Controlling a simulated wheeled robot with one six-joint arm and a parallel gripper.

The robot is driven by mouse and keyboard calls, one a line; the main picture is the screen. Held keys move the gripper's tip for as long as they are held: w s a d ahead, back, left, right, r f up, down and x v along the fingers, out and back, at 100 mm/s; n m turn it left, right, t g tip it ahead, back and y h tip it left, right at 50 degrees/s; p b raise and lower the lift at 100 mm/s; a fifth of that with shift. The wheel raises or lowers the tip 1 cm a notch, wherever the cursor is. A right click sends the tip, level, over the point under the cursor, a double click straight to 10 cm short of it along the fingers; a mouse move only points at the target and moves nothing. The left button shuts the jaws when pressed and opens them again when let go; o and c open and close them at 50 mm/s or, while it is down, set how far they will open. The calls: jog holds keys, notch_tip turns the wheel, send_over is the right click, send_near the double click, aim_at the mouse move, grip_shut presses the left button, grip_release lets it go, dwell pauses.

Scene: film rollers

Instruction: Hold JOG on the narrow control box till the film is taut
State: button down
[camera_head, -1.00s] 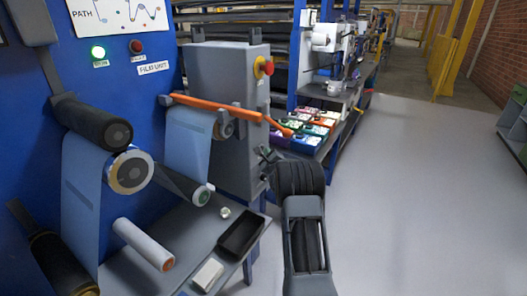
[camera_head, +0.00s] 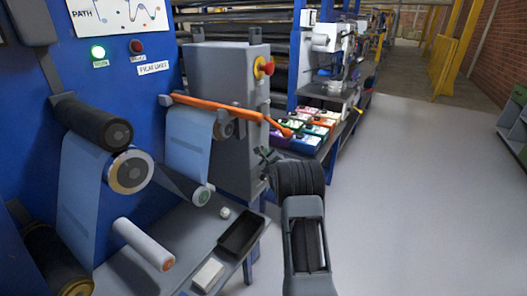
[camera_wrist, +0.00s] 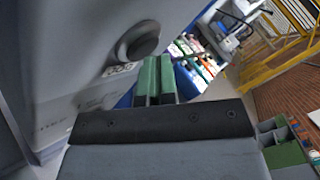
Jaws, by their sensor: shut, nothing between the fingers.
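The narrow control box (camera_head: 225,130) is a tall grey cabinet in the middle of the head view, with a red stop knob on a yellow base (camera_head: 264,67) on its right face. My gripper (camera_head: 265,155) is beside that right face, small and partly hidden by my arm. In the wrist view its green fingers (camera_wrist: 155,62) are together and empty. A dark round button (camera_wrist: 138,42) on a grey face is just left of the fingertips. The pale blue film (camera_head: 188,145) hangs in sheets between rollers, another sheet (camera_head: 80,190) at left.
An orange bar (camera_head: 220,108) crosses the front of the box. A bench shelf (camera_head: 185,235) holds a black tray (camera_head: 241,233). Coloured bins (camera_head: 308,125) stand behind. The floor at right is clear.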

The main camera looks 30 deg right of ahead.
jog(key=shift+s, duration=0.1)
jog(key=shift+s+d, duration=0.4)
jog(key=shift+s, duration=0.3)
jog(key=shift+s+d, duration=0.4)
jog(key=shift+s, duration=0.35)
jog(key=shift+s+d, duration=0.4)
jog(key=shift+s, duration=0.3)
jog(key=shift+s+d, duration=0.4)
jog(key=shift+s, duration=0.35)
